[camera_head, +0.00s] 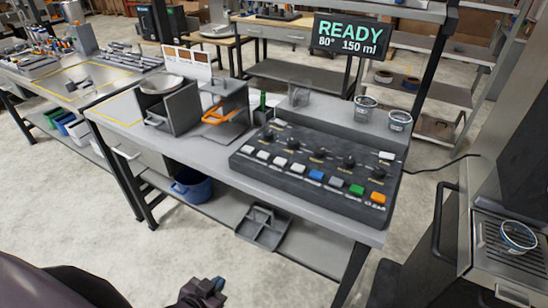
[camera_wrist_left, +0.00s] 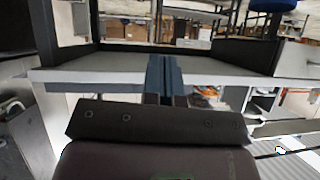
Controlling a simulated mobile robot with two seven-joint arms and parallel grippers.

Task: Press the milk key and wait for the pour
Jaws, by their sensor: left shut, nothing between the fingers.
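A dark control panel (camera_head: 318,172) with knobs and a front row of coloured keys lies on the grey bench. The row has several white keys, a blue key (camera_head: 316,175), a grey one, a green key (camera_head: 356,190) and an orange key (camera_head: 378,197) marked CLEAR. The other labels are too small to read, so I cannot tell which key is milk. A display (camera_head: 350,37) above reads READY, 80°, 150 ml. My left gripper (camera_head: 212,287) is low at the bottom edge, well apart from the panel. Its shut, empty fingers (camera_wrist_left: 165,78) show in the left wrist view.
Two small containers (camera_head: 366,107) (camera_head: 399,120) stand behind the panel. A cup (camera_head: 517,236) sits on a slatted tray at right. Grey bins with an orange handle (camera_head: 218,117) stand left on the bench. A black tray (camera_head: 263,228) and blue bucket (camera_head: 192,187) are on the lower shelf.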

